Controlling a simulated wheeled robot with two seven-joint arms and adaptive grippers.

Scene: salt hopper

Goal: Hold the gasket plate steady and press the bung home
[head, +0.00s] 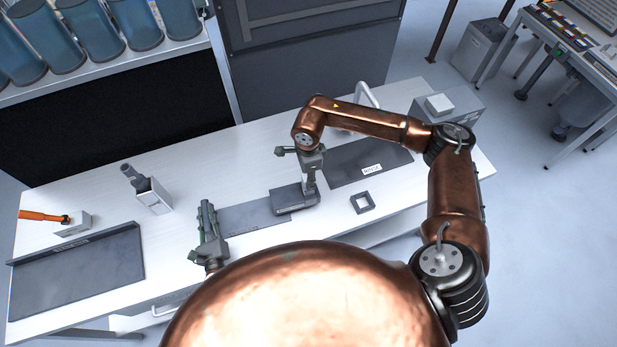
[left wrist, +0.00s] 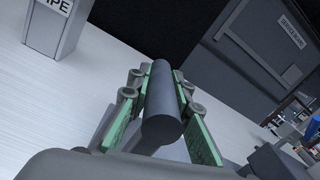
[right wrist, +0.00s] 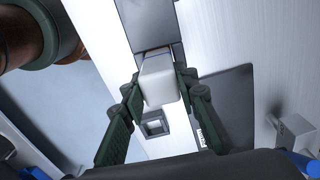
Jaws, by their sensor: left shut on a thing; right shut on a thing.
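My left gripper (head: 208,243) is shut on a dark grey cylinder, which I take as the bung (left wrist: 165,105). The cylinder lies between the green finger pads in the left wrist view, clear of any hole that I can see. My right gripper (head: 310,162) points down at a low dark block, seemingly the gasket plate (head: 295,200), on the bench. It is shut on a pale upright part (right wrist: 160,80), which seems to belong to that block. The block's hole, if any, is hidden from these views.
The white bench (head: 180,235) bears a dark mat (head: 250,217), a labelled mat (head: 350,165) and a square ring (head: 362,202). A grey holder (head: 154,197), an orange-handled tool (head: 45,216) and a dark tray (head: 80,275) are at left. A grey box (head: 455,103) stands at back right.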

